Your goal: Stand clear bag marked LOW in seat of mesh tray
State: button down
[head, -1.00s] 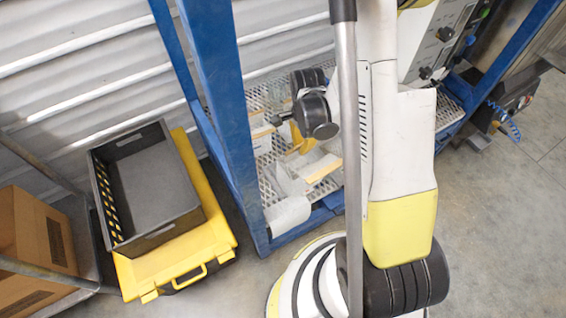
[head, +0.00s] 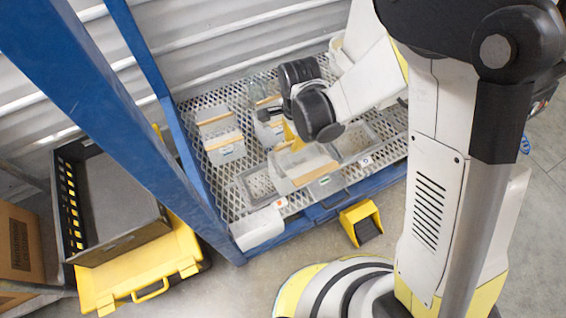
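The mesh tray (head: 205,180) is a pale expanded-metal deck inside a blue frame. Several clear bags with tan top strips stand on it: two at the left (head: 214,120) (head: 225,150), one behind my wrist (head: 268,128), and a larger pale one in the middle (head: 305,168). No LOW marking is readable. Grey rectangular seats show on the mesh, one left of the middle (head: 243,190) and one on the right (head: 372,133). My gripper (head: 280,128) is over the middle of the tray, among the bags.
Blue posts (head: 140,60) bound the tray on the left. A white panel (head: 258,228) sits at its front-left corner, and a yellow pedal (head: 361,222) is on the floor in front. A dark crate (head: 120,240) rests on a yellow case (head: 140,275) at the left.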

jog(key=w+a+f+b, duration=0.3)
jog(key=a+f+b, duration=0.2)
jog(key=a+f, duration=0.5)
jog(key=c, duration=1.6)
grip_release()
